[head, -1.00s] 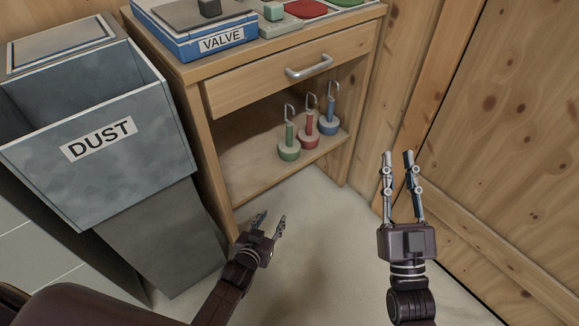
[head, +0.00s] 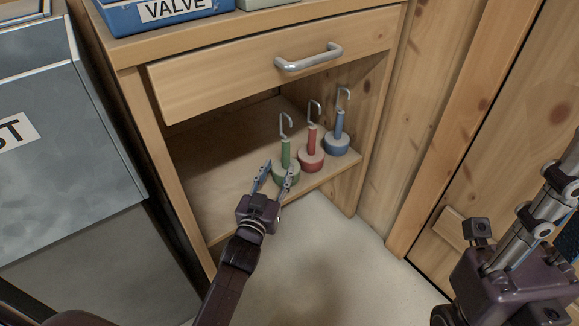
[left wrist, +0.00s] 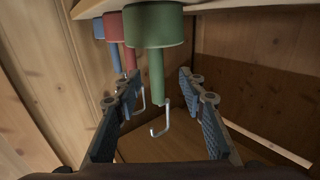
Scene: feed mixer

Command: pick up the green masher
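The green masher (head: 286,157) stands upright on the open lower shelf, with a round base, a thin handle and a metal hook on top. My left gripper (head: 277,175) is open at the front of the shelf, its fingertips close to the masher's base. In the left wrist view, which looks upside down, the green masher (left wrist: 156,75) shows between the two spread fingers, with no clear contact. My right gripper (head: 545,215) is at the right edge, partly cut off; its fingers overlap, so its opening is unclear.
A red masher (head: 311,155) and a blue masher (head: 338,138) stand just right of the green one. A drawer with a metal handle (head: 308,58) is above. A grey dust bin (head: 70,150) stands left. The shelf's left part is clear.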

